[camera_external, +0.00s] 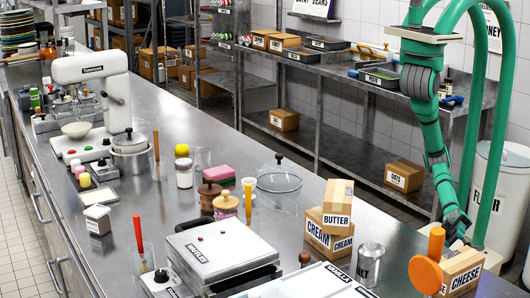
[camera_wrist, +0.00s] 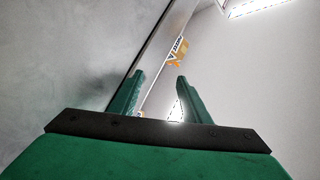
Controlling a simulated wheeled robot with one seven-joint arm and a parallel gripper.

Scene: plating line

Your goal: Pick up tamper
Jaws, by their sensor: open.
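I cannot tell for certain which object is the tamper. My gripper (camera_external: 456,232) hangs low at the right, by the cheese box, well to the right of these. The wrist view shows its two green fingers (camera_wrist: 160,80) spread apart with nothing between them. No tamper can be made out in the wrist view.
The cheese box (camera_external: 462,270) and an orange round-ended item (camera_external: 426,275) stand close to my gripper. Cream and butter boxes (camera_external: 337,203), a metal can (camera_external: 370,264) and a waffle machine (camera_external: 222,250) crowd the front counter. Bare counter (camera_external: 240,150) shows further back.

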